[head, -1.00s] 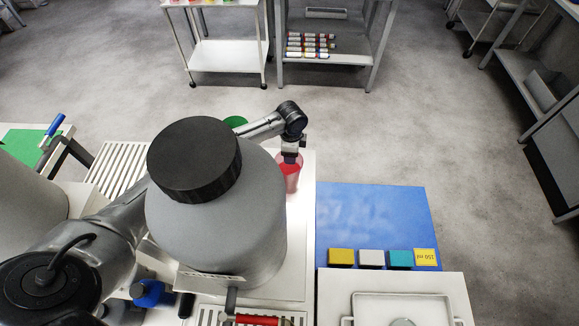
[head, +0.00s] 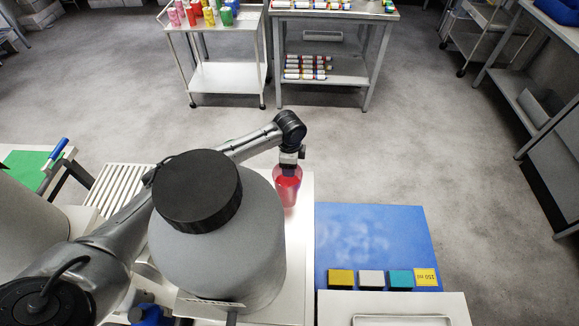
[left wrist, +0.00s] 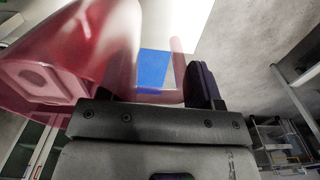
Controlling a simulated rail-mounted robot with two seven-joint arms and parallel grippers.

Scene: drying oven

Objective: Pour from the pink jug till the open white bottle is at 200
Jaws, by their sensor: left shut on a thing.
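The translucent pink-red jug (head: 288,190) is at the far end of the white bench top, right of a big grey bottle. My left gripper (head: 289,167) is shut on it from above and behind in the head view. In the left wrist view the jug (left wrist: 95,50) fills the upper left, and its handle passes between the fingers of my left gripper (left wrist: 160,95). I cannot tell whether the jug touches the bench. The open white bottle is not seen in either view. My right gripper is not in view.
The large grey bottle with a black cap (head: 198,190) blocks much of the bench. A blue mat (head: 370,232) holds yellow, white and teal blocks and a yellow "150 ml" card (head: 425,277). A slatted white rack (head: 118,190) lies left.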

